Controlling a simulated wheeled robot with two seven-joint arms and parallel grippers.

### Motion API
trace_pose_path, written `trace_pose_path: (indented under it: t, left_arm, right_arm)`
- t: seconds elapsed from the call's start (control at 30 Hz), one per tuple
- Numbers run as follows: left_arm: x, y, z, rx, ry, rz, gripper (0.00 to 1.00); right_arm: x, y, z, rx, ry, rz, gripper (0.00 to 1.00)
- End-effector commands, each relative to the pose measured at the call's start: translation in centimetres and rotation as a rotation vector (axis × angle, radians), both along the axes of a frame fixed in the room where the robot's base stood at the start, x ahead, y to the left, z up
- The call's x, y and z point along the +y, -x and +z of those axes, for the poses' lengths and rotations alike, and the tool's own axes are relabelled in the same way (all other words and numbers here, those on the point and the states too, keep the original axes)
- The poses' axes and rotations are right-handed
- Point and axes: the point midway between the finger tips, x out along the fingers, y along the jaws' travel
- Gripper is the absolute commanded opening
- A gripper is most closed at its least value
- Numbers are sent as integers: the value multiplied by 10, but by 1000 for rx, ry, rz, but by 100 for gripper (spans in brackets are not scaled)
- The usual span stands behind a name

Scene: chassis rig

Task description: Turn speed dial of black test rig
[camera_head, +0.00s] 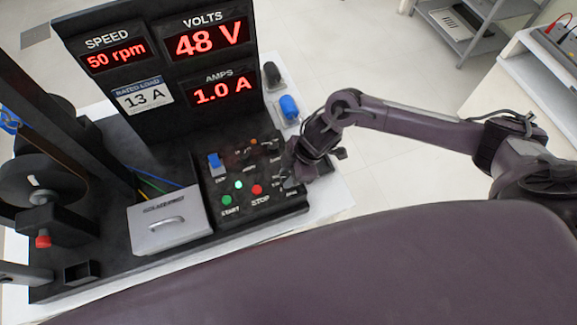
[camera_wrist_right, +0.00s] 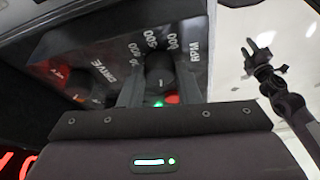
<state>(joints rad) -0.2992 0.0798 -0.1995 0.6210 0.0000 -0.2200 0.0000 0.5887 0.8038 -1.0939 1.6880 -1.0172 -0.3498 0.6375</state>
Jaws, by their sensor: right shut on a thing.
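The black test rig (camera_head: 118,230) stands on a white table, with a control panel on its front right. Its speed display (camera_head: 115,57) reads 50 rpm. The speed dial (camera_wrist_right: 159,78) is a dark round knob beside RPM markings. My right gripper (camera_wrist_right: 158,92) is shut on the dial, with one finger on each side of it. In the head view, my right gripper (camera_head: 298,170) reaches the panel's right end and hides the dial. My left gripper (camera_wrist_right: 256,56) appears at the right of the wrist view with its fingers apart, away from the panel.
The panel has a green start button (camera_head: 227,200), a red stop button (camera_head: 257,190) and a blue switch (camera_head: 214,161). A grey box with a handle (camera_head: 170,219) sits left of it. A blue connector (camera_head: 289,107) stands behind. A shelf (camera_head: 470,25) is farther off.

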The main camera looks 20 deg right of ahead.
Motion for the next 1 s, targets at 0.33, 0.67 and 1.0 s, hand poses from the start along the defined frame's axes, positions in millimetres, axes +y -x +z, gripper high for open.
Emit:
trace_pose_path:
  t: [0.33,0.67,1.0]
  left_arm:
    - [0,1,36,1,0,0,36]
    - [0,1,44,2,-1,-1,36]
    - [0,1,44,2,0,-1,36]
  right_arm:
    - [2,4,3,4,-1,-331,7]
    - [4,5,0,3,-3,-644,7]
    - [5,6,-1,5,-3,-970,7]
